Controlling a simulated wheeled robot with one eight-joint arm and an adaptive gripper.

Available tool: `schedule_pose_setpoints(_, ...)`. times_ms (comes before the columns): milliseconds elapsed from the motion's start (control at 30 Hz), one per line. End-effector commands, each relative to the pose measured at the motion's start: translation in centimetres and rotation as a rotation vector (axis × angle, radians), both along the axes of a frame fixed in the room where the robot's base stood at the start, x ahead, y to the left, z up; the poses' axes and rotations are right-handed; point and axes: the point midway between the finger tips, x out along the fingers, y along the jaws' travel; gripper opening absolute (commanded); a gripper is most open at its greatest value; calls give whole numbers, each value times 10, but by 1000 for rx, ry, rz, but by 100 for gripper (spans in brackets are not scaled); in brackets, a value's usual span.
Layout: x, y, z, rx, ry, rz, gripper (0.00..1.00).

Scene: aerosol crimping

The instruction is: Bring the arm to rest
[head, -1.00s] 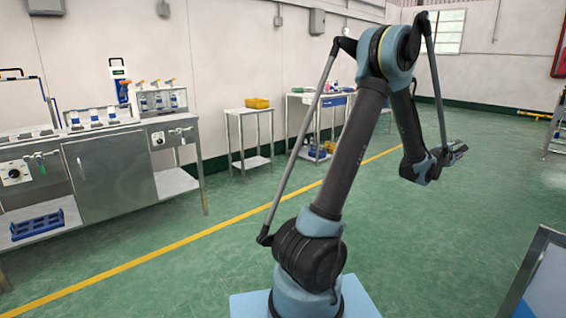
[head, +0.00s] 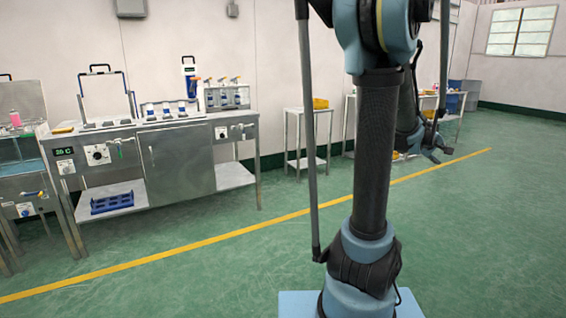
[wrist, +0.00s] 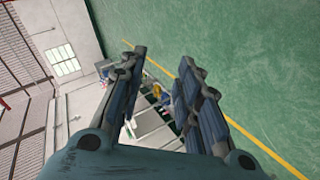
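My arm stands upright in front of me in the head view, its forearm folded down behind the upper link. My gripper (head: 436,152) hangs at the right of the arm, over open floor, small and partly behind the arm. In the wrist view my gripper (wrist: 160,75) shows its two fingers well apart with nothing between them except the distant room. It touches nothing.
A steel workbench (head: 178,165) with bottles and fixtures stands at the left, a blue rack (head: 112,203) on its lower shelf. A small table (head: 306,140) with a yellow bin (head: 320,103) stands by the wall. A yellow line (head: 230,236) crosses the clear green floor.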

Motion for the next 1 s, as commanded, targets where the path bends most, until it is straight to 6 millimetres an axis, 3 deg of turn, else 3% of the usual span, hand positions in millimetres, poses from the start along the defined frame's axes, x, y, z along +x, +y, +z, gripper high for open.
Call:
schedule_pose_setpoints(33,-3,23,-4,43,-5,5,31)
schedule_pose_setpoints(100,-9,51,-11,106,-11,3,31)
schedule_pose_setpoints(467,-60,190,-55,422,16,-9,31)
schedule_pose_setpoints(700,-112,272,-90,616,83,-24,31)
schedule_pose_setpoints(1000,-191,357,-135,822,220,-51,31)
